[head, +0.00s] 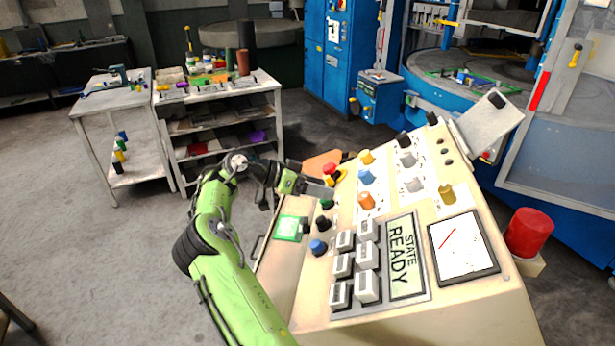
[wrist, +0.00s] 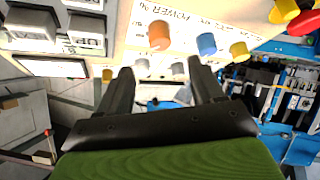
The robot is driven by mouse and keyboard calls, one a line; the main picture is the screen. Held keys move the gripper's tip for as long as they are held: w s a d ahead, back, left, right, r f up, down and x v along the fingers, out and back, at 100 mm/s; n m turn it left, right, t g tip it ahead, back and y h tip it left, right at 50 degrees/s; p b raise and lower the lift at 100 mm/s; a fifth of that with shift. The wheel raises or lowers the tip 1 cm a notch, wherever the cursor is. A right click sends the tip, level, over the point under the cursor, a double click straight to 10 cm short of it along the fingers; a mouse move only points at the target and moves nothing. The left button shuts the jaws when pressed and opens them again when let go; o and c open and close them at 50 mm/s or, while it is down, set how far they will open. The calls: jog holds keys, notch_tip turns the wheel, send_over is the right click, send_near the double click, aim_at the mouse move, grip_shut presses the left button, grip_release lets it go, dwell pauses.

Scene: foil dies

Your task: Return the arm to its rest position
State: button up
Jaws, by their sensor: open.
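My green arm (head: 222,245) reaches up from the bottom of the head view to the left edge of a cream control panel (head: 305,283). My gripper (head: 326,190) is at the panel's left side, just below a red mushroom button (head: 329,169). In the wrist view my gripper (wrist: 160,70) has its two dark fingers apart, with nothing held between them. An orange knob (wrist: 159,36) and a blue knob (wrist: 206,44) show beyond the fingertips. Whether a finger touches the panel cannot be told.
The panel's display (head: 403,257) reads "STATE READY". White push buttons (head: 367,287) and a dial gauge (head: 463,246) sit beside it. A red cylinder (head: 529,232) stands at right. A shelved cart (head: 221,125) and side table (head: 112,95) stand behind left. Floor at left is clear.

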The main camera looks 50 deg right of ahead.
jog(key=p+v, duration=0.1)
jog(key=v, duration=0.2)
jog(key=shift+w+a+r, duration=0.2)
jog(key=shift+w+a, duration=0.05)
